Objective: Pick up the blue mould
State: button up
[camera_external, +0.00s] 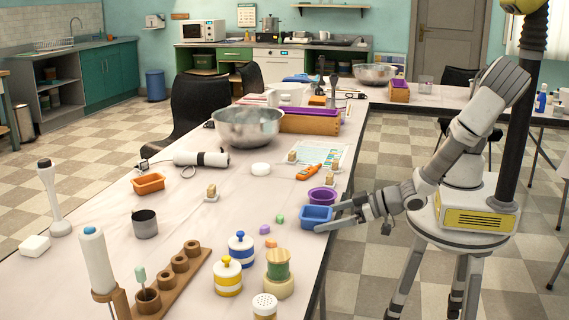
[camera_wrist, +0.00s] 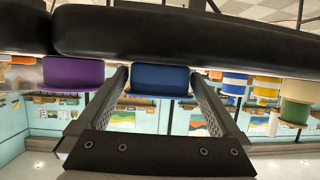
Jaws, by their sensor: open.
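The blue mould (camera_external: 317,213) is a small rectangular tray on the white table near its right edge. In the wrist view the blue mould (camera_wrist: 160,78) shows between the two fingers of my gripper (camera_wrist: 160,85). In the external view my gripper (camera_external: 328,221) reaches in from the right, low over the table edge, with its fingertips at the mould. The jaws are apart, one finger on each side of the mould. I cannot tell whether either finger touches it.
A round purple mould (camera_external: 322,195) stands close behind the blue one; it also shows in the wrist view (camera_wrist: 73,73). Small coloured blocks (camera_external: 271,243) lie to the left. Yellow-striped (camera_external: 228,277) and blue-striped (camera_external: 241,250) jars stand in front. An orange mould (camera_external: 148,184) lies farther left.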

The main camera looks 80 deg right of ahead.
jog(key=c, duration=1.1)
jog(key=shift+r, duration=0.1)
jog(key=shift+c, duration=0.2)
jog(key=shift+r+p, duration=0.35)
jog(key=shift+r, duration=0.15)
jog(key=r+p, duration=0.1)
jog(key=r, duration=0.2)
jog(key=shift+d+r+p, duration=0.3)
jog(key=shift+d+p, duration=0.05)
jog(key=d+r, duration=0.1)
jog(key=d+r+p, duration=0.1)
jog(key=d, duration=0.1)
jog(key=d+r+p, duration=0.1)
jog(key=shift+w+d, duration=0.15)
jog(key=shift+d, duration=0.05)
jog(key=d+r+p, duration=0.3)
jog(key=d+p, duration=0.3)
jog(key=p, duration=0.7)
jog(key=shift+w+d+r+p, duration=0.2)
jog(key=shift+d+p, duration=0.1)
jog(key=shift+p, duration=0.1)
